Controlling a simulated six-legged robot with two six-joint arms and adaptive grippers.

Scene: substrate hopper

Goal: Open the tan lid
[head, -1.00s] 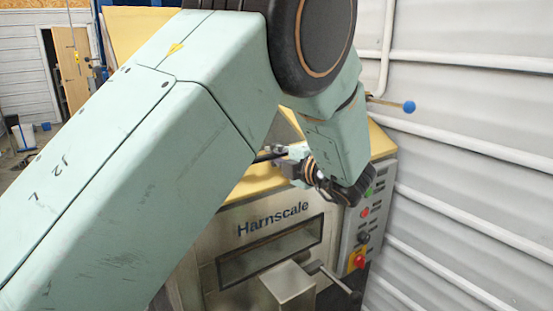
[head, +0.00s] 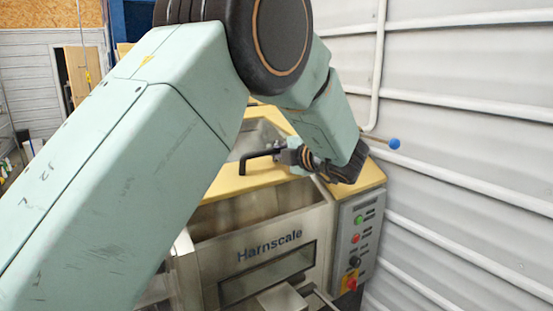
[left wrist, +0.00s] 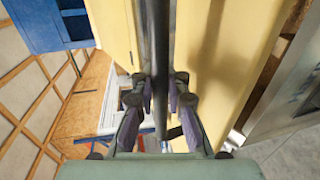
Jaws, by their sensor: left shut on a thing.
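The tan lid (head: 243,184) is on top of the steel "Harnscale" hopper (head: 225,262), partly hidden behind my left arm. Its front edge stands above the hopper's front panel, with a pale gap below it. A black bar handle (head: 262,155) is on the lid. My left gripper (head: 286,156) is shut on this handle. In the left wrist view the dark handle bar (left wrist: 161,45) runs between the fingers of the left gripper (left wrist: 160,100), with tan surfaces (left wrist: 215,60) on both sides. My right gripper is not in view.
A control panel (head: 355,238) with coloured buttons and a red-yellow switch is on the hopper's right front. A blue knob (head: 394,144) sticks out at the right. A white ribbed wall (head: 460,180) stands close on the right.

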